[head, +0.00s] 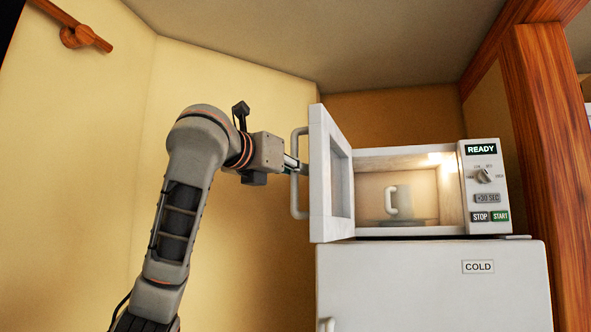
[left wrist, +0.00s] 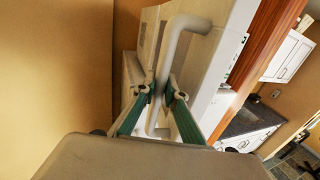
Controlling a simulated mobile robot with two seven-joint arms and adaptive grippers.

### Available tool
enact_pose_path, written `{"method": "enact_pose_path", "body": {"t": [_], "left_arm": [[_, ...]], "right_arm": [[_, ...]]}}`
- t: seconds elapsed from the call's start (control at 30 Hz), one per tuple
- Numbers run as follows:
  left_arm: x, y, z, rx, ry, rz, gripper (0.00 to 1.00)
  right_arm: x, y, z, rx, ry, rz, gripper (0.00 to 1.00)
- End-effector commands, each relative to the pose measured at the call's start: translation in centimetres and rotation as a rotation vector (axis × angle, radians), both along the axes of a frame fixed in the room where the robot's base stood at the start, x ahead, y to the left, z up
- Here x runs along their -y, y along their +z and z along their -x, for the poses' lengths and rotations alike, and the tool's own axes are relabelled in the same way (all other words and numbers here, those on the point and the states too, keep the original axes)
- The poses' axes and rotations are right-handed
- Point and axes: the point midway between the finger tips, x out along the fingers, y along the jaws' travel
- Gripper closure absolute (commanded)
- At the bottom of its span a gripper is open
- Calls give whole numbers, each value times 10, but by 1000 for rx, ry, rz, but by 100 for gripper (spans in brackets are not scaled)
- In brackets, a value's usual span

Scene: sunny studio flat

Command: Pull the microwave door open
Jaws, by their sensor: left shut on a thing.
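The white microwave (head: 408,187) stands on top of a white fridge, with its lit interior showing. Its door (head: 319,175) is hinged at the left and stands wide open, swung out toward me. The door's pale bar handle (head: 298,203) is on the door's outer face, turned to the left. My left gripper (head: 297,166) reaches the handle from the left and is shut on it. In the left wrist view the green-sided fingers (left wrist: 161,98) sit on either side of the handle bar (left wrist: 169,62). My right gripper is not in view.
A clear mug-like item with a white handle (head: 392,201) is inside the microwave. The fridge (head: 432,285) is below, marked COLD. A wooden post (head: 556,160) stands close on the right. A wooden wall peg (head: 82,36) is at upper left. The left side is open.

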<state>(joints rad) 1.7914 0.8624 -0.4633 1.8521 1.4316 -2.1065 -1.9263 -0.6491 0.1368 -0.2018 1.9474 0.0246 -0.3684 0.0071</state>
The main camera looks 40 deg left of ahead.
Motion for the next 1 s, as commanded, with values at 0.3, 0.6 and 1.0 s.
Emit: {"method": "enact_pose_path", "body": {"t": [0.3,0.6,1.0], "left_arm": [[0,1,0,2,-2,2,81],[0,1,1,2,-1,1,81],[10,3,64,8,3,-1,81]], "right_arm": [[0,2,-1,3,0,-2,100],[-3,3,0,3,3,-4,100],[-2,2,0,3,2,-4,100]]}}
